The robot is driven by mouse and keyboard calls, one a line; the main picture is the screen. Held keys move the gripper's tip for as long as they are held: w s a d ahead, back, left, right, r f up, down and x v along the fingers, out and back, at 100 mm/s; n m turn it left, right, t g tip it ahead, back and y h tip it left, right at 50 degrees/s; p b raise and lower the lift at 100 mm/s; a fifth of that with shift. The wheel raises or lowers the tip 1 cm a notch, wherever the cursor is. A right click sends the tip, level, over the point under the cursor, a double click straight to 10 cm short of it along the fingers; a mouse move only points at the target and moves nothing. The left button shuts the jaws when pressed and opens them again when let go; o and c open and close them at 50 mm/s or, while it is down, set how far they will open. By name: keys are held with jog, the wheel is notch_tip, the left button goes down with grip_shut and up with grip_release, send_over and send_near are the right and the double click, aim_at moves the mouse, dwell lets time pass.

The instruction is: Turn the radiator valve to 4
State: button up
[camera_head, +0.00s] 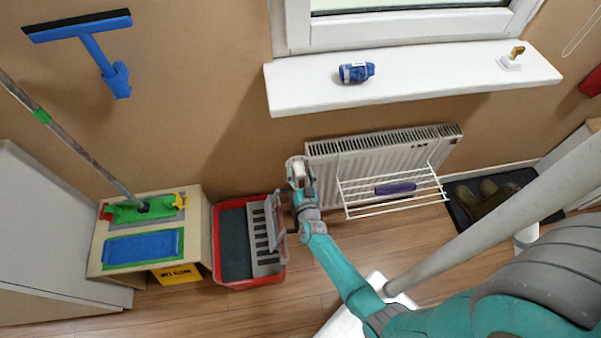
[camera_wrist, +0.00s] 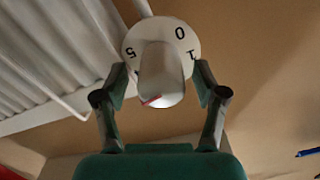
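The white radiator valve (camera_wrist: 163,75) is in the middle of the wrist view, in front of a round dial (camera_wrist: 133,42). The dial shows 0, 1 and 5; a mark below the 5 is partly hidden, and other numbers are covered. A red line is on the knob's lower left. My gripper (camera_wrist: 164,82) has one finger on each side of the knob, with a narrow gap seen on both sides.
The white radiator (camera_head: 350,160) carries a wire rack (camera_head: 395,205) with a dark cloth. A red bucket (camera_head: 232,284) with a grey wringer stands close left of my arm. The windowsill (camera_head: 430,85) is above, holding a blue item (camera_head: 356,73). A cardboard box (camera_head: 105,240) stands further left.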

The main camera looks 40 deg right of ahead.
jog(key=shift+s, duration=0.1)
jog(key=v, duration=1.1)
jog(key=shift+s+a, duration=0.25)
